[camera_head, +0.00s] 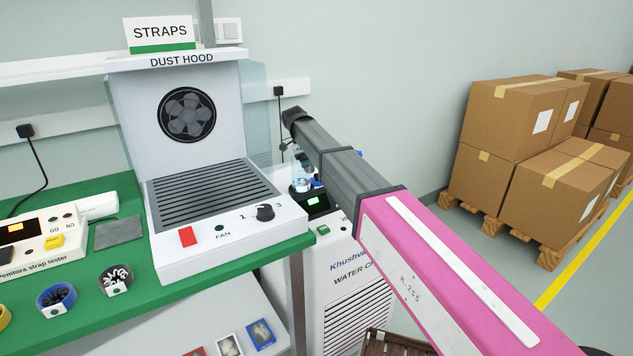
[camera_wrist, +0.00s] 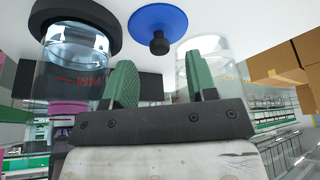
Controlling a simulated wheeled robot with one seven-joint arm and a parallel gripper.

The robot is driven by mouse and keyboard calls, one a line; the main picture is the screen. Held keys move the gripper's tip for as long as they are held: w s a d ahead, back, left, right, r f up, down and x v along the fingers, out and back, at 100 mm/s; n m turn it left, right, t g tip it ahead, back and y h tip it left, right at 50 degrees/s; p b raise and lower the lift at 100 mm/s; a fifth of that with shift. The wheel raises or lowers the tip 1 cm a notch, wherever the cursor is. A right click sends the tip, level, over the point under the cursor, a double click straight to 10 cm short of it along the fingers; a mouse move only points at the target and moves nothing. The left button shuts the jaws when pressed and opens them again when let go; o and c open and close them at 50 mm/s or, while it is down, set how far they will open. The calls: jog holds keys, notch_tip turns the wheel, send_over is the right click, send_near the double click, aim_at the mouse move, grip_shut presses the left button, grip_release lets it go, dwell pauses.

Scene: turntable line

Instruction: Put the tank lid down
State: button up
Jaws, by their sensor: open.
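The wrist view is upside down. The tank lid (camera_wrist: 148,20), a blue disc with a black knob (camera_wrist: 159,44), lies on a white top (camera_wrist: 235,22) with its knob facing my gripper. My gripper (camera_wrist: 160,72) is open, its two green-padded fingers apart with nothing between them. The knob is just beyond the fingertips, roughly centred between them. The clear tank (camera_wrist: 72,72), with a black base, water and a MIN mark, stands beside the lid. In the head view the tank (camera_head: 301,180) is partly behind my arm, and my fingers are hidden.
Another clear vessel (camera_wrist: 215,62) stands on the lid's other side, close to a finger. The water chiller (camera_head: 345,290) is beside the green bench (camera_head: 130,300) with the dust hood (camera_head: 230,240). Stacked cartons (camera_head: 510,130) stand on pallets at right. The floor between is clear.

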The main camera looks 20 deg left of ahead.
aim_at(317, 178)
jog(key=x, duration=0.3)
jog(key=shift+d+f, duration=0.1)
jog(key=shift+f, duration=0.15)
grip_shut()
jog(key=shift+r, duration=0.1)
